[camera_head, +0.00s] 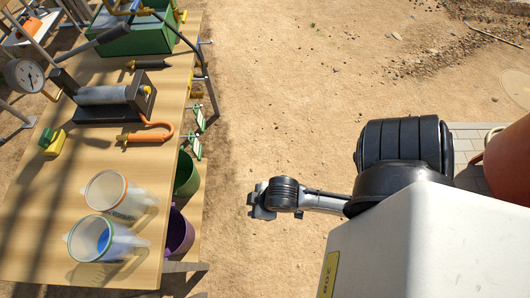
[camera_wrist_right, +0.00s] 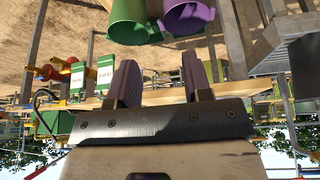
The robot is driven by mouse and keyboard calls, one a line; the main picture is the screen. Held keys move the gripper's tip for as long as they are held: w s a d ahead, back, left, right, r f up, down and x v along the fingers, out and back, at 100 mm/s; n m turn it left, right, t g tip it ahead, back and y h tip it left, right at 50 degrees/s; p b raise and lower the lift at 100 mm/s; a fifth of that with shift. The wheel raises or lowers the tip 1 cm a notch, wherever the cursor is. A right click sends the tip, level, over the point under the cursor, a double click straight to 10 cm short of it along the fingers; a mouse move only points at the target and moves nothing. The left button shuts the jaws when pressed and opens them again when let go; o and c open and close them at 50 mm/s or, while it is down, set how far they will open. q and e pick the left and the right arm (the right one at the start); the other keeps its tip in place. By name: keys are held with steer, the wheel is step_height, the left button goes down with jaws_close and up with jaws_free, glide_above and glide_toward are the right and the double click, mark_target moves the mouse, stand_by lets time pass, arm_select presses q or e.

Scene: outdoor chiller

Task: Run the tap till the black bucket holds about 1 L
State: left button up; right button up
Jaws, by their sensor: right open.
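I see no black bucket in either view, and no part that I can name surely as the tap. My right gripper (camera_head: 262,200) is over bare sandy ground, to the right of the wooden table (camera_head: 75,215) in the head view. In the right wrist view its two fingers (camera_wrist_right: 160,82) stand apart with nothing between them. A green bucket (camera_head: 187,175) and a purple bucket (camera_head: 180,232) hang or stand at the table's right edge, left of this gripper. They also show at the top of the right wrist view. My left gripper is not in view.
Two clear tubs (camera_head: 117,195) stand on the table, with a pump (camera_head: 105,97), a gauge (camera_head: 24,76) and a green crate (camera_head: 135,38) further back. Green tags (camera_head: 195,146) hang at its edge. An orange rounded object (camera_head: 508,160) is at far right. Ground between is clear.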

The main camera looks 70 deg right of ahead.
steer(key=shift+s+d+r+g, duration=0.2)
steer(key=shift+s+g, duration=0.15)
steer(key=shift+s, duration=0.3)
steer(key=shift+s+d+r+g, duration=0.15)
steer(key=shift+s+g, duration=0.2)
steer(key=shift+s, duration=0.25)
